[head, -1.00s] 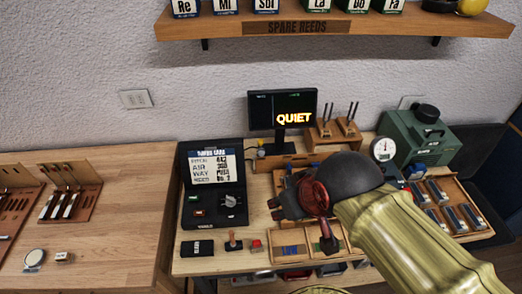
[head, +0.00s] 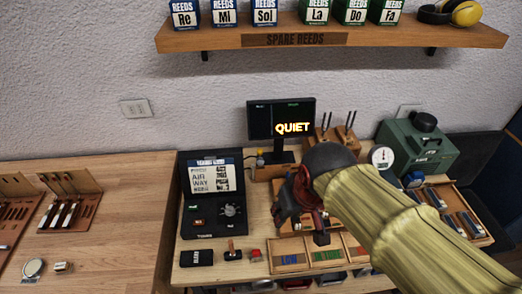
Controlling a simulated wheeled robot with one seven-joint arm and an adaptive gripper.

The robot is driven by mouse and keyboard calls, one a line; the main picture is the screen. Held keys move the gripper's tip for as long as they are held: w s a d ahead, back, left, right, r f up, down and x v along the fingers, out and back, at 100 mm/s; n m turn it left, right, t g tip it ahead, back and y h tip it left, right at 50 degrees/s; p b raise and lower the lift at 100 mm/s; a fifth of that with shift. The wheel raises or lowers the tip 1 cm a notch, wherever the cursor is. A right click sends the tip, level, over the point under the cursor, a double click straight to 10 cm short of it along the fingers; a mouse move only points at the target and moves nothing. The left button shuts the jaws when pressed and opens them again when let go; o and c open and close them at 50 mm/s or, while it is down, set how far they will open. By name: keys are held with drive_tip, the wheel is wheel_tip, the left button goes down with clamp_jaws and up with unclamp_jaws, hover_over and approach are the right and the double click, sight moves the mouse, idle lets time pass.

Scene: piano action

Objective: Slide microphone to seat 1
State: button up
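I cannot pick out the microphone for certain. No seat marked 1 can be read.
The monitor (head: 281,119) reads QUIET. An open black case (head: 213,195) stands left of my gripper. A green machine (head: 415,147) and a round dial (head: 381,157) stand right of it. A reed shelf (head: 330,36) hangs above. The left bench (head: 120,220) has free room.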

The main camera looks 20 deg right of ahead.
drive_tip(key=w+d+f+g+p, duration=0.1)
drive_tip(key=w+d+f, duration=0.1)
drive_tip(key=w, duration=0.4)
drive_tip(key=w+d+f+g, duration=0.1)
drive_tip(key=w+d+f, duration=0.1)
drive_tip(key=w, duration=0.4)
drive_tip(key=n+t+y+p, duration=0.1)
drive_tip(key=n+t+y, duration=0.1)
drive_tip(key=n, duration=0.5)
approach(260, 150)
drive_tip(key=f, duration=0.1)
drive_tip(key=b+x, duration=0.1)
drive_tip(key=x, duration=0.6)
drive_tip(key=shift+w+f, duration=0.2)
drive_tip(key=shift+w, duration=0.1)
drive_tip(key=shift+c, duration=0.3)
clamp_jaws()
